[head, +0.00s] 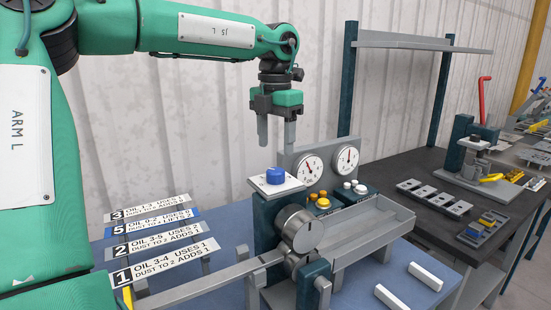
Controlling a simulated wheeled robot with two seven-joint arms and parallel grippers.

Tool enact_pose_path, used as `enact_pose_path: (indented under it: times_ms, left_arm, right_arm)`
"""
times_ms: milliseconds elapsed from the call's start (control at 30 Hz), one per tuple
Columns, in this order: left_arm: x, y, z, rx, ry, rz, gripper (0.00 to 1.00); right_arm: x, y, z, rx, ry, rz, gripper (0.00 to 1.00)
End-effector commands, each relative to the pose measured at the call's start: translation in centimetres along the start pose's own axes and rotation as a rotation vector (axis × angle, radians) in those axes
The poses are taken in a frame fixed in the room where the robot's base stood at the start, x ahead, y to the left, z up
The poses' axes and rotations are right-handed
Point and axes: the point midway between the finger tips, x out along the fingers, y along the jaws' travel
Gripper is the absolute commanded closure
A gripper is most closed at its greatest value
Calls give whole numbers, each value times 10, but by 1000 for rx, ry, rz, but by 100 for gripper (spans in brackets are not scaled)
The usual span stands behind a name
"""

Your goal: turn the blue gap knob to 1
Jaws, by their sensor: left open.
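The blue knob (275,176) sits on a white plate (297,185) on top of the dark panel bender (265,218). The marks on the plate are too small to read, so I cannot tell the knob's setting. My left gripper (276,143) points down above the knob, open and empty. Its two fingertips are apart from the knob, with a visible gap below them. My right gripper does not show.
Two round dials (327,168) stand behind the knob, close to my left gripper. Yellow and white buttons (322,203), a grey roller (298,228) and a grey tray (372,222) are nearby. Numbered cards (160,262) stand at the left.

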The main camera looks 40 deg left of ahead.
Motion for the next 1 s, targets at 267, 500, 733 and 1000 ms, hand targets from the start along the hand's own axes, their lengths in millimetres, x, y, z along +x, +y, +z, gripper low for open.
enact_pose_path:
  times_ms: [267, 500, 733, 1000]
  left_arm:
    - [-58, 0, 1, -1, -2, 1, 41]
    - [-77, 0, 0, 0, 0, 0, 41]
    - [-78, 0, 0, 0, 1, 0, 41]
    - [-78, 0, 0, 0, 0, 0, 41]
  right_arm:
    - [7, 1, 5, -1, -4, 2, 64]
    - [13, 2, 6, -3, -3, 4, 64]
    - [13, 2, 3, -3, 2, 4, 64]
    - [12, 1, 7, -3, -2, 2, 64]
